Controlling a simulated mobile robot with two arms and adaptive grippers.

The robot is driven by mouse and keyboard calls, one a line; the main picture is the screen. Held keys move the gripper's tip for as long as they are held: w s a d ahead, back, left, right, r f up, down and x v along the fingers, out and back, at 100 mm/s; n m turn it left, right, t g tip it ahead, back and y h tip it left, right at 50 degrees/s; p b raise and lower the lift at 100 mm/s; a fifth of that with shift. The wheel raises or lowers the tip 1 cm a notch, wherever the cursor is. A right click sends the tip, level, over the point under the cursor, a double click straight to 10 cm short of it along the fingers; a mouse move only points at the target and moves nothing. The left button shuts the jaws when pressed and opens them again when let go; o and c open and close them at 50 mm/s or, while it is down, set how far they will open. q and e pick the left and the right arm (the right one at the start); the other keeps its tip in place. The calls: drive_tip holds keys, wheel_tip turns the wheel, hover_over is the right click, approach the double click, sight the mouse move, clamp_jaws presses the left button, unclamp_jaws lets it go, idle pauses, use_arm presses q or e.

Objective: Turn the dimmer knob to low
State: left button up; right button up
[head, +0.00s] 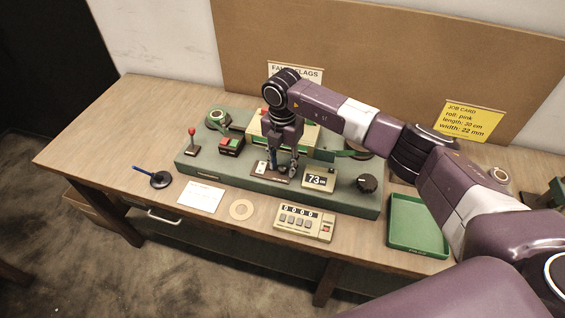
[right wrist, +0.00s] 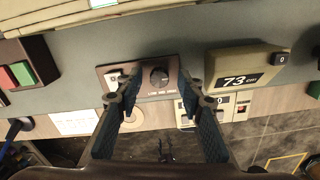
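The dimmer knob (right wrist: 159,77) is a small round black knob on a dark brown plate (right wrist: 140,72) with small lettering below it that seems to read low, mid, high. A white switch (right wrist: 112,78) sits left of it. In the head view the plate (head: 257,171) is on the front of the green machine base, and my gripper largely hides the knob. My right gripper (head: 283,169) points down over the plate. In the right wrist view its two fingers (right wrist: 160,92) are spread, with the knob between them and apart from both. My left gripper is not in view.
A display reading 73 cm (head: 320,179) stands close right of the gripper, with a larger black knob (head: 367,183) beyond. Red and green buttons (head: 231,146) and a red-topped lever (head: 192,141) are left. A counter box (head: 304,222) and green tray (head: 415,225) lie in front.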

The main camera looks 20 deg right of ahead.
drive_tip(key=shift+w, duration=0.1)
clamp_jaws()
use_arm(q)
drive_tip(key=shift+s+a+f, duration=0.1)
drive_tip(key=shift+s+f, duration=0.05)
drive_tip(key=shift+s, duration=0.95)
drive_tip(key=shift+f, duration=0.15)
use_arm(e)
drive_tip(key=n+b, duration=0.4)
drive_tip(key=shift+f, duration=0.15)
drive_tip(key=n+b, duration=0.4)
drive_tip(key=shift+n, duration=0.4)
drive_tip(key=n+b, duration=0.3)
drive_tip(key=n, duration=0.2)
drive_tip(key=shift+b, duration=0.3)
use_arm(q)
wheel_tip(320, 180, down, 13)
drive_tip(key=b, duration=0.1)
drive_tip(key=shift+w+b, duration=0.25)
drive_tip(key=shift+b, duration=0.15)
use_arm(e)
drive_tip(key=shift+r+n, duration=0.15)
drive_tip(key=shift+n, duration=0.85)
drive_tip(key=shift+r+n, duration=0.1)
drive_tip(key=shift+n, duration=0.9)
